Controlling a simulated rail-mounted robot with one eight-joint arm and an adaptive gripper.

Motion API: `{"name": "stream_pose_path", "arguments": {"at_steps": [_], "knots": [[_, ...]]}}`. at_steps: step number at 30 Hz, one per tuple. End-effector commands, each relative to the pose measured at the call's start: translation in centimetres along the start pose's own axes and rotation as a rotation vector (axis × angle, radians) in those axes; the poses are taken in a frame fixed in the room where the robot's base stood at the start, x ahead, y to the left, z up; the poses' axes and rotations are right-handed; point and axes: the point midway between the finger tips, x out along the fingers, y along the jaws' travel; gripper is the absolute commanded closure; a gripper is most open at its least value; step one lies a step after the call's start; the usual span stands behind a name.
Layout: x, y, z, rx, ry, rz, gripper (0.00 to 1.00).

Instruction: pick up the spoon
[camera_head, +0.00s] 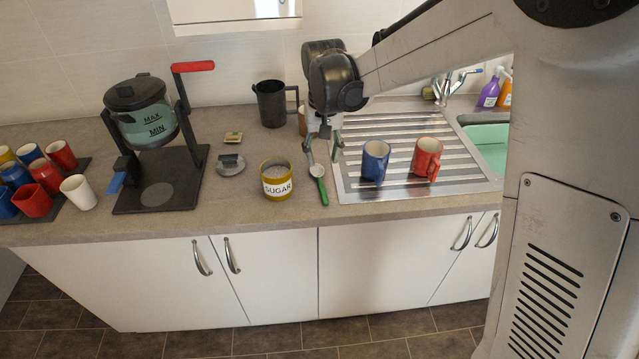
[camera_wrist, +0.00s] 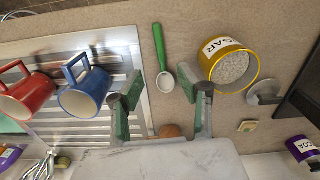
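The spoon (camera_head: 318,174) has a green handle and a pale round bowl. It lies on the worktop between the sugar tin and the metal draining board, handle towards the front edge. It also shows in the wrist view (camera_wrist: 161,55), with its bowl between the fingertips in the picture. My gripper (camera_head: 325,143) hangs over the worktop by the bowl end of the spoon. In the wrist view my gripper (camera_wrist: 157,86) is open, its fingers apart with nothing held between them. The exact height above the spoon is hard to tell.
An open yellow sugar tin (camera_head: 276,181) stands left of the spoon. A blue mug (camera_head: 375,162) and a red mug (camera_head: 427,158) stand on the draining board (camera_head: 350,187) to the right. A black jug (camera_head: 270,104) stands behind. A small brown object (camera_wrist: 170,130) is near my gripper.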

Motion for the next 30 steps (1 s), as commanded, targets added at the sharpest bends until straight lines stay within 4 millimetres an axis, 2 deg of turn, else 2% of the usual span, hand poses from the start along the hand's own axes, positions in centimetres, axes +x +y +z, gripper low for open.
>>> {"name": "stream_pose_path", "arguments": {"at_steps": [3, 9, 17, 25, 30], "knots": [[2.3, 0.0, -0.1, 0.0, 0.0, 0.0, 0.64], [5.4, 0.0, 0.0, 0.0, 0.001, 0.0, 0.64], [6.9, 0.0, 0.0, 0.001, 0.001, 0.0, 0.64], [10.3, 0.0, 0.2, 0.0, 0.001, 0.0, 0.64], [11.5, 0.0, 0.2, 0.0, 0.002, -0.001, 0.64]]}}
